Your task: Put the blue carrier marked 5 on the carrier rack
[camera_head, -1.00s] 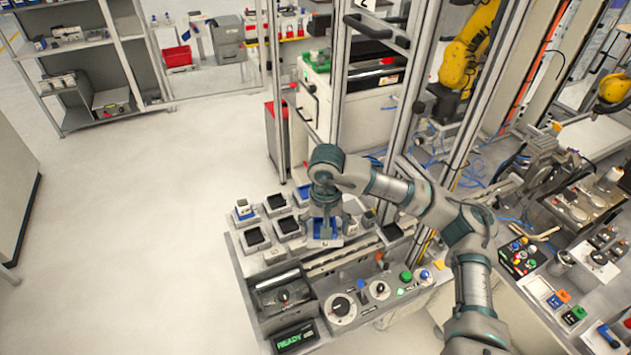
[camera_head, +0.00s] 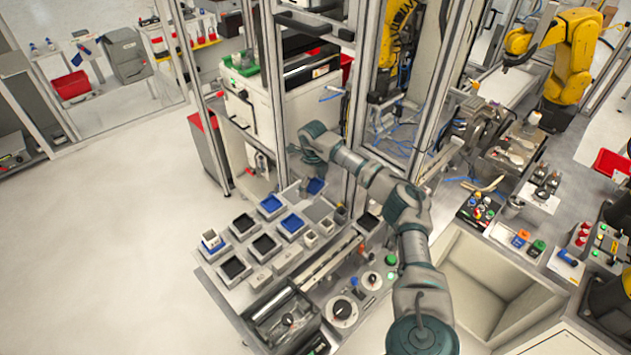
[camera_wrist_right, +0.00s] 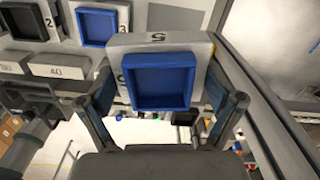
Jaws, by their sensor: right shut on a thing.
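The blue carrier marked 5 (camera_wrist_right: 158,82) is a light grey block with a blue square recess, held between the two fingers of my right gripper in the right wrist view. In the head view the carrier's blue top (camera_head: 315,186) shows just below my right gripper (camera_head: 315,170), at the back of the bench. I cannot tell whether the held carrier touches the rack. My left gripper is out of view.
An upright metal post (camera_head: 272,100) rises close behind my right gripper.

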